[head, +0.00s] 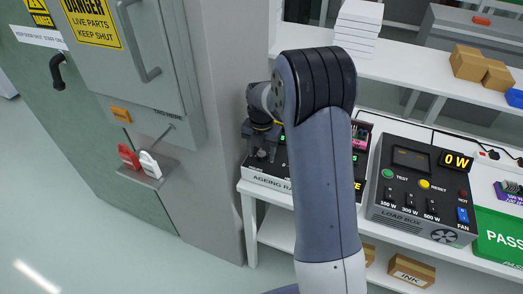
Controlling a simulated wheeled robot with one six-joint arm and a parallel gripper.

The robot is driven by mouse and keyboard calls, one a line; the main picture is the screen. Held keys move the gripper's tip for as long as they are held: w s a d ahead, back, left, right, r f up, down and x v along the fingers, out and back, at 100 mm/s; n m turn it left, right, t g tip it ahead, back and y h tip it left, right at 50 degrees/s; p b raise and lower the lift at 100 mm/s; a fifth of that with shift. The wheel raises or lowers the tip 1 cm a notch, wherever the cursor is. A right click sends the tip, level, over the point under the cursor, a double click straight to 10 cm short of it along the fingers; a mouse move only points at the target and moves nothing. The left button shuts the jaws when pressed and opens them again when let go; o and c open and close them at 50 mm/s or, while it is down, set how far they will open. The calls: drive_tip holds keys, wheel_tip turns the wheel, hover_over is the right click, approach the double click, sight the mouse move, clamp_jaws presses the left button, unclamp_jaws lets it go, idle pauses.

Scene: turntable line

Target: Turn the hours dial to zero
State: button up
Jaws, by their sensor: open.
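My gripper (262,152) points down over the left part of the ageing rack (265,181), a dark box with a white front edge on the white bench. It is small and dark here, and its jaws are open. I cannot tell whether the fingertips touch anything. Small green lights show on the rack near the fingertips. The hours dial cannot be made out; my gripper and arm cover much of the rack's top.
A load box (420,190) reading 0 W stands to the right, with a green PASS tray (497,238) beyond it. A grey cabinet (150,60) with red and white tags (138,160) is at left. Cardboard boxes (480,67) sit on the upper shelf.

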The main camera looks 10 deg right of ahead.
sight(262, 154)
wheel_tip(262, 154, up, 11)
drive_tip(key=shift+b, duration=0.3)
drive_tip(key=shift+f, duration=0.25)
wheel_tip(262, 154, down, 11)
drive_tip(key=shift+r+p, duration=0.2)
drive_tip(key=shift+p, duration=0.15)
idle(0.4)
idle(0.4)
